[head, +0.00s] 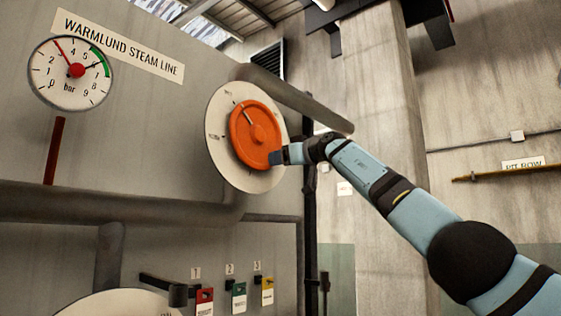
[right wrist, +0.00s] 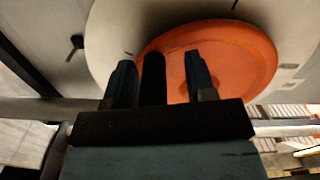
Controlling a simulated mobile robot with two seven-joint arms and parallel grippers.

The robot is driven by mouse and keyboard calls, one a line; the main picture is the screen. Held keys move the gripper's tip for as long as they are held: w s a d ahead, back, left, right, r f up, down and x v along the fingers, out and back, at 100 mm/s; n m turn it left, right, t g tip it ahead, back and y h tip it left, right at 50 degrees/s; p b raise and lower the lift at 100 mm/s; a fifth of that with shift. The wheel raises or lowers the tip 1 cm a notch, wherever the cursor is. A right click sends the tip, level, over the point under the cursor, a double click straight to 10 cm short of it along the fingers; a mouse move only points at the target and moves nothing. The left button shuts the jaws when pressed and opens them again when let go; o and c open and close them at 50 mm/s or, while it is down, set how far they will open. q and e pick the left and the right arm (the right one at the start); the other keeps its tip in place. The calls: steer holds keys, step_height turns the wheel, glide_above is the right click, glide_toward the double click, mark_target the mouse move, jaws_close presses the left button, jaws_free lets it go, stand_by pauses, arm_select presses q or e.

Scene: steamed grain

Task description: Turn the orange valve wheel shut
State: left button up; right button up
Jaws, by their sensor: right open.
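The orange valve wheel (head: 256,132) is a round disc with a central hub and a pale mark near its upper left. It sits in front of a round cream dial plate (head: 221,117) with small dark marks. My right gripper (head: 275,158) is at the lower right rim of the wheel in the head view. In the right wrist view, the two fingers of the gripper (right wrist: 160,80) stand apart, with the wheel (right wrist: 235,55) ahead of and behind them. A dark bar shows between the fingers. I cannot tell whether the fingers touch the wheel. My left gripper is not in view.
A pressure gauge (head: 71,73) is at the upper left, its needle on the low side of 4. A thick pipe (head: 110,205) runs along the panel below. A black lever (head: 165,287) and several coloured tags (head: 238,296) are at the bottom. A pipe (head: 300,100) slopes behind the wheel.

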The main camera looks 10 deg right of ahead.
arm_select(q)
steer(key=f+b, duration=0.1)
steer(key=b, duration=0.1)
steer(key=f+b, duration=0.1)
steer(key=b, duration=0.2)
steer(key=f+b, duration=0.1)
steer(key=b, duration=0.2)
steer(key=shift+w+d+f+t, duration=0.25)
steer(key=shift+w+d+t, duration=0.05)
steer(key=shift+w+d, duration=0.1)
arm_select(e)
steer(key=v, duration=1.3)
steer(key=shift+s+d, duration=0.15)
